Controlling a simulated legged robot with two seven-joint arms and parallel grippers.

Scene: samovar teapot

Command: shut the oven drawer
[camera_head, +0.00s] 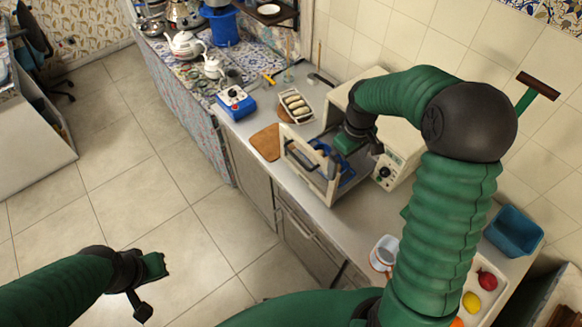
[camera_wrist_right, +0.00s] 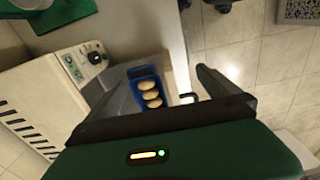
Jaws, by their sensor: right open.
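The cream oven (camera_head: 388,172) stands on the counter against the tiled wall, and its control panel also shows in the wrist view (camera_wrist_right: 84,58). The oven drawer (camera_head: 303,166) is pulled out, its pale framed front standing away from the oven body. A blue tray (camera_head: 347,176) sits in the drawer; in the wrist view the blue tray (camera_wrist_right: 134,74) holds pale buns (camera_wrist_right: 152,94). My right gripper (camera_head: 347,148) is open above the drawer, between its front and the oven; contact cannot be told. My left gripper (camera_head: 152,287) is over the floor, far from the oven; its jaw opening is unclear.
A tray of loaves (camera_head: 296,106), a wooden board (camera_head: 266,142) and a blue device (camera_head: 236,102) are on the counter left of the drawer. A white mug (camera_head: 384,253) and a blue bin (camera_head: 513,231) are to the right. The floor before the counter is clear.

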